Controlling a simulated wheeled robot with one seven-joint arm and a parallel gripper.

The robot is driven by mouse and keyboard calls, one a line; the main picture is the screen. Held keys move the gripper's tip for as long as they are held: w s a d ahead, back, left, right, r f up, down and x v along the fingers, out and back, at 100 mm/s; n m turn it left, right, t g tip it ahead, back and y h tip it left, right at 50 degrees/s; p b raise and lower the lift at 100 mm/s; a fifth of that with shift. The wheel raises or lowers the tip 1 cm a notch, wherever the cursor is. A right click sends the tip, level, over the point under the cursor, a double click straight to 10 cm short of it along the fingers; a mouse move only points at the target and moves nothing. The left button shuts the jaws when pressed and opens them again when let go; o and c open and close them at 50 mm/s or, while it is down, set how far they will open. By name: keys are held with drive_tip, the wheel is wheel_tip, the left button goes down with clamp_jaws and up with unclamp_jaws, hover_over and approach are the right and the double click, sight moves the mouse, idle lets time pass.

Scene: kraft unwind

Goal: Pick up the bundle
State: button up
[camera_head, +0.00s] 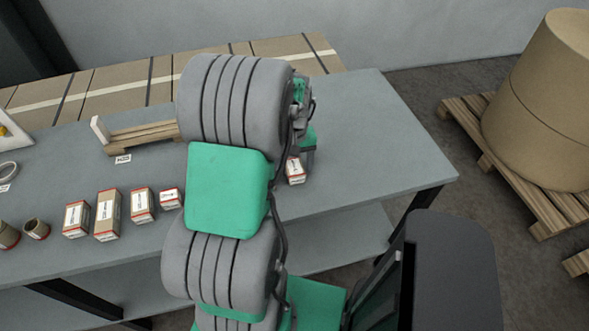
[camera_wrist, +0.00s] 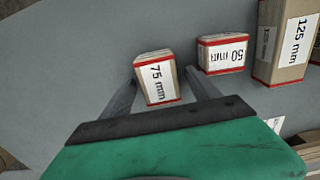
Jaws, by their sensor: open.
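No thing is labelled as a bundle. A small kraft block marked "75 mm" (camera_wrist: 157,79), with red edges and a white label, stands between the spread fingers of my gripper (camera_wrist: 162,78) in the wrist view. The fingers are open, one on each side, and I cannot tell whether they touch it. A block marked "50 mm" (camera_wrist: 222,54) stands close to the right finger. In the head view my arm hides most of the gripper; a small labelled block (camera_head: 295,171) shows beside it on the grey table (camera_head: 375,130).
A taller "125 mm" block (camera_wrist: 285,42) stands farther right. In the head view several labelled blocks (camera_head: 107,215) line the table's front, with cardboard cores (camera_head: 37,229) at left. A wooden rack (camera_head: 142,137) stands behind. Large kraft rolls (camera_head: 545,100) sit on a pallet at right.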

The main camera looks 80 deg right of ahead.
clamp_jaws()
idle(0.7)
